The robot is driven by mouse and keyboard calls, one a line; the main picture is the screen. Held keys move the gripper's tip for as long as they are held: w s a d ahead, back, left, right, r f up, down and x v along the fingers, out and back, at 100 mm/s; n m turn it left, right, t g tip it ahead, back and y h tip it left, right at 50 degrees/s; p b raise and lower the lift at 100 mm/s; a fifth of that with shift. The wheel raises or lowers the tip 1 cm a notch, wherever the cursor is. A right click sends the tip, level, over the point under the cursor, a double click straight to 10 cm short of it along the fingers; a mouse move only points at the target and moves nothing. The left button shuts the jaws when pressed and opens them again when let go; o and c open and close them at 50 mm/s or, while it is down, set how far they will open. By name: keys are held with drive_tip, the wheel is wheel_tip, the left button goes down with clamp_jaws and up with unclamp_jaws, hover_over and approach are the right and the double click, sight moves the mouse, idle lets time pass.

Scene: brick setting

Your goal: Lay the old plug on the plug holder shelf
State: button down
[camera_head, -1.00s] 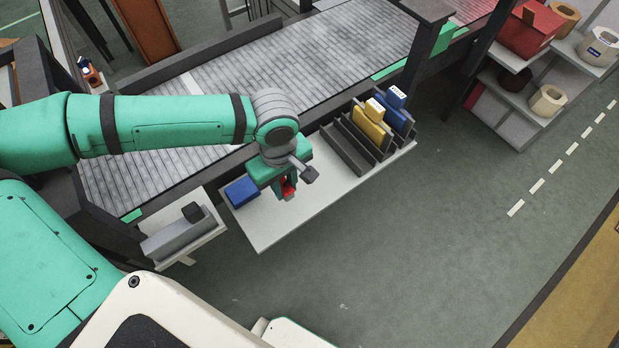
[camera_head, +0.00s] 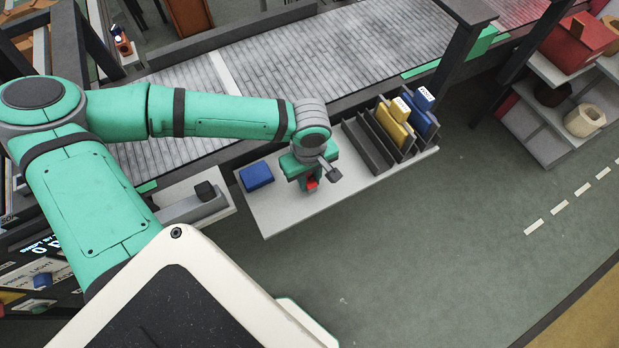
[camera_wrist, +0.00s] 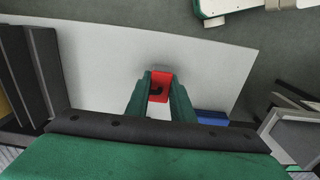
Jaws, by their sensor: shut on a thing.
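My gripper (camera_head: 311,186) is shut on a small red plug (camera_wrist: 159,82), which has a dark mark on its face. The red plug also shows between the fingers in the head view (camera_head: 312,183). The gripper points down over the white shelf top (camera_head: 290,209) beside the conveyor. In the wrist view the bare white surface (camera_wrist: 95,60) lies around the plug; I cannot tell whether the plug touches it. A smaller side shelf (camera_head: 225,211) at the left carries a grey block and a black piece (camera_head: 204,190). I cannot tell which shelf is the plug holder shelf.
A blue block (camera_head: 256,176) lies on the white top left of my gripper, also in the wrist view (camera_wrist: 211,117). A dark slotted rack (camera_head: 366,148) at the right holds yellow (camera_head: 393,125) and blue (camera_head: 423,122) pieces. The front of the white top is clear.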

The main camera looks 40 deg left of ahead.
sight(309, 179)
drive_tip(key=shift+s+f, duration=0.1)
drive_tip(key=shift+f, duration=0.1)
drive_tip(key=c, duration=1.5)
unclamp_jaws()
drive_tip(key=shift+c, duration=0.2)
drive_tip(key=shift+r, duration=0.1)
drive_tip(key=shift+a+r, duration=0.1)
drive_tip(key=shift+r, duration=0.15)
wheel_tip(309, 179, up, 12)
drive_tip(key=shift+f, duration=0.1)
